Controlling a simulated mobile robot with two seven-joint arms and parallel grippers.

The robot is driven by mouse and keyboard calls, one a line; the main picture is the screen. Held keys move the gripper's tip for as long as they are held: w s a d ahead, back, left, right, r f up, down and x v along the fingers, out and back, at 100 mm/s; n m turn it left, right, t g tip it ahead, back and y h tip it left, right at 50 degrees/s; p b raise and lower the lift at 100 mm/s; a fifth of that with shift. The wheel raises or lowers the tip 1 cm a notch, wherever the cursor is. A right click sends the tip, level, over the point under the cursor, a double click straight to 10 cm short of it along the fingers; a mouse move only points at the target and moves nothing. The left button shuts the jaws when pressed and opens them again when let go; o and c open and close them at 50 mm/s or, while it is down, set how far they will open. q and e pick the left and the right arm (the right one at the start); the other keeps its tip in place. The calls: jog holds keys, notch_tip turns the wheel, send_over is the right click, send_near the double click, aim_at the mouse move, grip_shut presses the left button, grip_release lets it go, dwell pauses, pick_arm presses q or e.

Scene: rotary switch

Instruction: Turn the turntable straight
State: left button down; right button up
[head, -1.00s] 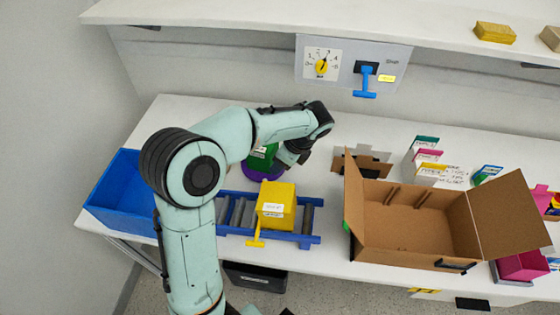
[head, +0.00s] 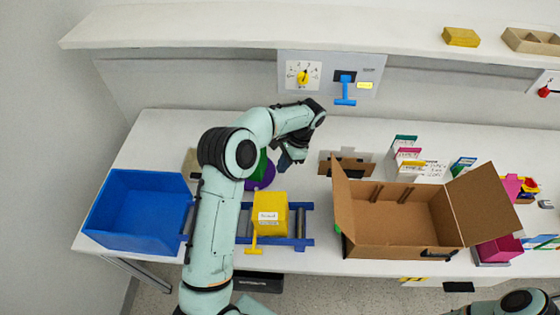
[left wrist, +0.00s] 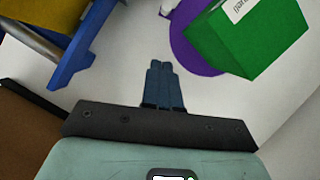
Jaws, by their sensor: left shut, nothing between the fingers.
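The turntable is a round purple disc (head: 262,183) on the table behind the roller track, partly hidden by my left arm in the head view. A green box (head: 262,163) stands on it. In the left wrist view the purple disc (left wrist: 185,42) is at top centre and the green box (left wrist: 250,38), turned at an angle, is at top right. My left gripper (head: 284,166) is just right of the disc. In the left wrist view its blue fingers (left wrist: 161,68) are shut together and empty, apart from the disc and box. My right gripper is not in view.
A blue bin (head: 140,212) stands at the left. A yellow box (head: 270,208) sits on the blue-framed roller track (head: 300,241). An open cardboard box (head: 398,225) is at the right. A panel with a yellow rotary knob (head: 303,76) and blue lever (head: 345,92) is on the back wall.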

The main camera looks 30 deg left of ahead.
aim_at(265, 181)
pick_arm(q)
jog(key=x, duration=0.6)
jog(key=shift+s+b, duration=0.15)
jog(key=shift+b, duration=0.2)
jog(key=shift+s+a, duration=1.2)
jog(key=shift+s, duration=0.3)
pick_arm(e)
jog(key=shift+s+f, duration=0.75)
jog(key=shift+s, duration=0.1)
